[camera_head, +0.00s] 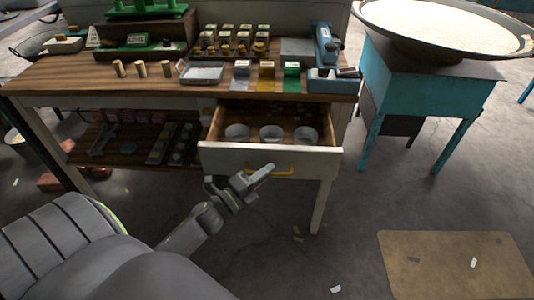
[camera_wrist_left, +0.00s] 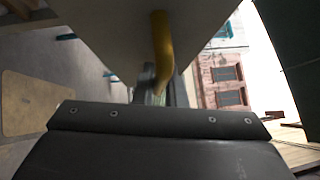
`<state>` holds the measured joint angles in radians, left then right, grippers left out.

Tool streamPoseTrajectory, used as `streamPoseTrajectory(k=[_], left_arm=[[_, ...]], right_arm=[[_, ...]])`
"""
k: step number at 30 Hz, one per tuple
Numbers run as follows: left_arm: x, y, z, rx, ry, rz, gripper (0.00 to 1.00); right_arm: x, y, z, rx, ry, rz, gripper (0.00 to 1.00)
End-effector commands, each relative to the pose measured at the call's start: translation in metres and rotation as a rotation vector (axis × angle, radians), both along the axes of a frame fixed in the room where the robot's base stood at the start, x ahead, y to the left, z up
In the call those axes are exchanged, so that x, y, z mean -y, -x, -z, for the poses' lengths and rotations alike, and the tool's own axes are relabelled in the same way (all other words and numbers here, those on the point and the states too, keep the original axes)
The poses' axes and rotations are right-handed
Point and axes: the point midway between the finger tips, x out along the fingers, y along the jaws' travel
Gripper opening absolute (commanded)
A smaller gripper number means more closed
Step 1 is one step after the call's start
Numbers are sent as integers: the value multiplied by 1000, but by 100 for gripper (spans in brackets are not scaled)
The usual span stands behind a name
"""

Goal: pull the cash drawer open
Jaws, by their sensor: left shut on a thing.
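The cash drawer (camera_head: 222,156) under the wooden-topped table stands pulled out, with its inside showing. Several round, pale cups sit in it. A yellow handle (camera_head: 285,169) is on its white front. My left gripper (camera_head: 262,172) is at the handle, at the middle of the drawer front. In the left wrist view, the yellow handle (camera_wrist_left: 162,45) runs down between the gripper's fingers (camera_wrist_left: 158,85), which are shut on it. The drawer front (camera_wrist_left: 105,35) fills the upper part of that view. My right gripper does not show in either view.
The table top (camera_head: 130,87) holds coloured cards, small jars, a tray (camera_head: 201,73) and a blue device (camera_head: 327,48). A teal stand (camera_head: 425,95) with a wide pan stands to the right. A tan mat (camera_head: 455,263) lies on the floor at lower right. The floor before the drawer is mostly clear.

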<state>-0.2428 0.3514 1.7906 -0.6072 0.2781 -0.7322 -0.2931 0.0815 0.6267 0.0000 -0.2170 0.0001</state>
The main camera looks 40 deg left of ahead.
Motion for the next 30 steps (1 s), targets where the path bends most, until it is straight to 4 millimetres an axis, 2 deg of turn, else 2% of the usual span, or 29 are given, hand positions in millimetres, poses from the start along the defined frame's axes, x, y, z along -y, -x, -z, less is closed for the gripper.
streamPoseTrajectory(k=[6,17,18,22,30], left_arm=[[9,15,0,0,-1,0,0],[10,17,0,0,-2,1,0],[10,17,0,0,-2,1,13],[10,16,0,0,-2,1,30],[10,16,0,1,-2,1,33]], right_arm=[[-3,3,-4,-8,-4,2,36],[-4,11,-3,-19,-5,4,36],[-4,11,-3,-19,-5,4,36],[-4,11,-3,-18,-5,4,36],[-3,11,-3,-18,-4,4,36]])
